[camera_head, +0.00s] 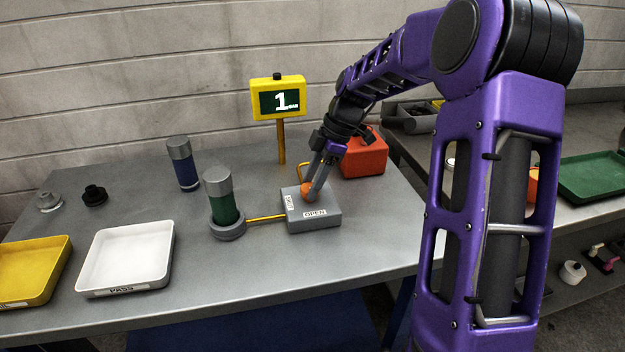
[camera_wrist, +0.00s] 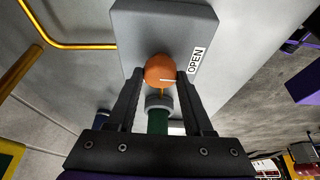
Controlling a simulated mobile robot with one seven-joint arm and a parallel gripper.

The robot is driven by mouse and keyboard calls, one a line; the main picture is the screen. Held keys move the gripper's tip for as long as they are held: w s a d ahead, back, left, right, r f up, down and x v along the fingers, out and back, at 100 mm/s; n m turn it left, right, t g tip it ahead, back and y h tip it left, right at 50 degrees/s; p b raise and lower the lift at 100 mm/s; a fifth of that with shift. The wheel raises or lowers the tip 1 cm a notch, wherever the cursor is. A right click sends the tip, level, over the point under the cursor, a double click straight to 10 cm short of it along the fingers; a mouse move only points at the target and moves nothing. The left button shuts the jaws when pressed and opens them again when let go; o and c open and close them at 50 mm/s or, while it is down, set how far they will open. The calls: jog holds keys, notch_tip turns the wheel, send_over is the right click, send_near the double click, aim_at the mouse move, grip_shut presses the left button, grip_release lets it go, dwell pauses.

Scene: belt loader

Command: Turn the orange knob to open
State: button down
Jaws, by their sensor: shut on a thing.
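The orange knob (camera_head: 307,189) sits on top of a grey box (camera_head: 325,218) on the table. The box bears an OPEN label (camera_head: 315,213) on its front side and another label (camera_head: 290,201) on its left side. My gripper (camera_head: 313,188) reaches down from the upper right, with its fingers on the knob. In the wrist view the knob (camera_wrist: 160,69) lies between the two fingertips (camera_wrist: 161,78), and a pale pointer line on it points right toward the OPEN label (camera_wrist: 195,61). The far side of the knob is partly hidden by the fingers in the head view.
A yellow pipe joins the box to a green cylinder (camera_head: 224,205) in a grey ring. A blue cylinder (camera_head: 184,170), white PASS tray (camera_head: 125,262) and yellow tray (camera_head: 28,276) stand left. A sign (camera_head: 278,98) reading 1 stands behind; an orange-red box (camera_head: 363,158) is close behind my gripper.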

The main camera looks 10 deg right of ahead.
dwell(0.5)
jog(key=shift+c, duration=1.5)
grip_release()
jog(key=p+v, duration=0.2)
jog(key=v, duration=1.5)
jog(key=shift+r, duration=0.25)
jog(key=shift+w, duration=0.1)
